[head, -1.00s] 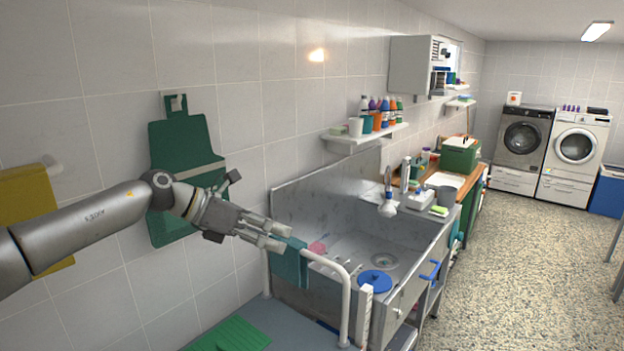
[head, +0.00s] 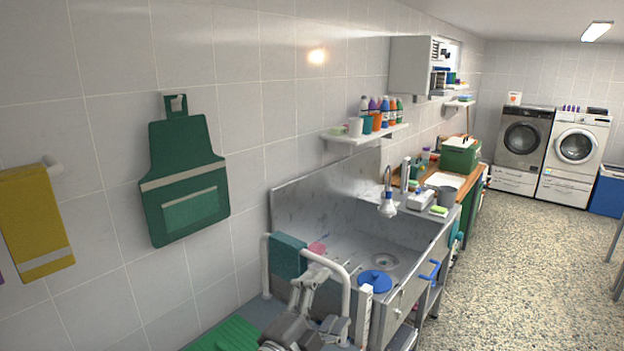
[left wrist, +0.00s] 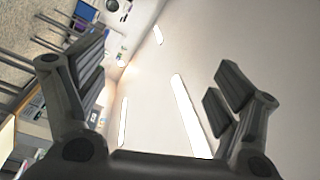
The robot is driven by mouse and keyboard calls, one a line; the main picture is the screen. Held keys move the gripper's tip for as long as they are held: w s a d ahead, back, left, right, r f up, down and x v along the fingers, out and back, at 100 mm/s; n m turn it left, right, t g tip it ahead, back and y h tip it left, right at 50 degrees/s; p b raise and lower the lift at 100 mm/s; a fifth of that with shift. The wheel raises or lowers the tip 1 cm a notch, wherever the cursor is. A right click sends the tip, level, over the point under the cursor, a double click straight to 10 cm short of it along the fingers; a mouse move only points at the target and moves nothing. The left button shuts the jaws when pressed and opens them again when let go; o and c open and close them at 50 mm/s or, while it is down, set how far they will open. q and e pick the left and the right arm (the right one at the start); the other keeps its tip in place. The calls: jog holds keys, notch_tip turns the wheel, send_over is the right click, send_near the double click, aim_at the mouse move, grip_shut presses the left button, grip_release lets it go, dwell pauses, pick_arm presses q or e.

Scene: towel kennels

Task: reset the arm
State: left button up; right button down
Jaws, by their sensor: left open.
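My left gripper (head: 316,298) is low in the middle of the head view, in front of the white rail and the sink. In the left wrist view its two fingers (left wrist: 160,75) stand wide apart, open, with nothing between them. Behind them that view shows the ceiling and its bright lamps, so the gripper points upward. My right gripper is in neither view.
A white rail (head: 345,298) with a teal cloth (head: 288,256) over it stands close to my left gripper. The metal sink (head: 405,240) lies behind. A green apron (head: 187,150) and a yellow towel (head: 33,215) hang on the wall. The floor (head: 530,280) at right is clear.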

pick_arm(q)
jog(key=s+a+f+n+g+y, duration=0.35)
jog(key=s+a+f+n, duration=0.3)
jog(key=f, duration=0.25)
jog(key=s+a+f+n+g+y, duration=0.2)
jog(key=s+a+f+n+y, duration=0.4)
jog(key=a+f, duration=0.25)
jog(key=s+a+f+n+g, duration=0.3)
jog(key=s+a+f, duration=0.15)
jog(key=s, duration=0.55)
jog(key=s+a+f+n+g, duration=0.3)
jog(key=s+a+f+g, duration=0.15)
jog(key=s, duration=0.55)
notch_tip(320, 180, down, 33)
jog(key=s+b, duration=0.2)
jog(key=b, duration=0.4)
jog(key=s+a+f+g+y+b, duration=0.1)
jog(key=s+f+b, duration=0.3)
jog(key=s+f, duration=1.2)
notch_tip(320, 180, down, 3)
jog(key=shift+s+a+g, duration=0.15)
jog(key=shift+a+g, duration=0.25)
jog(key=shift+a, duration=0.2)
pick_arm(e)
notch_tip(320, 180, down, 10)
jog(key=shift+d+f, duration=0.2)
pick_arm(q)
jog(key=shift+m, duration=0.25)
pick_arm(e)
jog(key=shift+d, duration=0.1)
